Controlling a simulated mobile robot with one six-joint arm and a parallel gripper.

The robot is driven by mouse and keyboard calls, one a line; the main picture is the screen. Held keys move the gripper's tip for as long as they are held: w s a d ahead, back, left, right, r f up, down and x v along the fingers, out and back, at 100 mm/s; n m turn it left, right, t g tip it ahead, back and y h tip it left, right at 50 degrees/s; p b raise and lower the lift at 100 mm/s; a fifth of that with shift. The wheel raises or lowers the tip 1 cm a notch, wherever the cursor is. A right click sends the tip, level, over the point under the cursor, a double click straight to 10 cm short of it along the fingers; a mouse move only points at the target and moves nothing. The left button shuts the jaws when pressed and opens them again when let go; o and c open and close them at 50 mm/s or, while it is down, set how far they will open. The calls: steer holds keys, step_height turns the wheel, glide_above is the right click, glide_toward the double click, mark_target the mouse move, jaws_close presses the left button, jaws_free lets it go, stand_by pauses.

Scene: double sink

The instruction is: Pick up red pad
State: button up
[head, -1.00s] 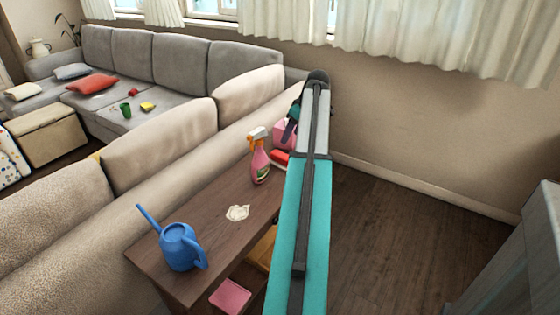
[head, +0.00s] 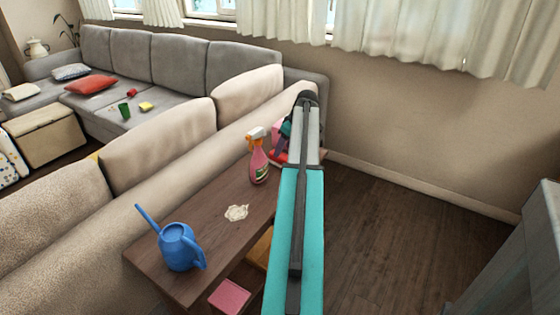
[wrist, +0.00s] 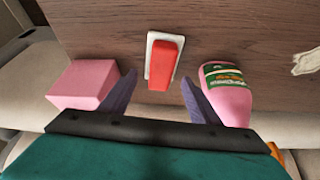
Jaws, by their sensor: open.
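The red pad (wrist: 165,62), a red block with a white base, lies on the wooden table. In the wrist view it is just beyond my gripper (wrist: 156,85), roughly midway between the two spread fingers. The gripper is open and nothing is between its fingertips. In the head view the pad (head: 278,157) shows only in part beside my arm, and the gripper is mostly hidden by the arm.
A pink box (wrist: 83,84) is close to the left finger and a pink spray bottle (wrist: 229,95) close to the right finger. A blue watering can (head: 178,248) and a pale stain (head: 236,212) are farther along the table (head: 205,200). A sofa back runs beside it.

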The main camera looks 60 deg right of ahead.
mark_target(281, 155)
steer(key=shift+x, duration=2.65)
steer(key=shift+a, duration=0.1)
steer(key=shift+f, duration=0.2)
steer(key=c, duration=0.7)
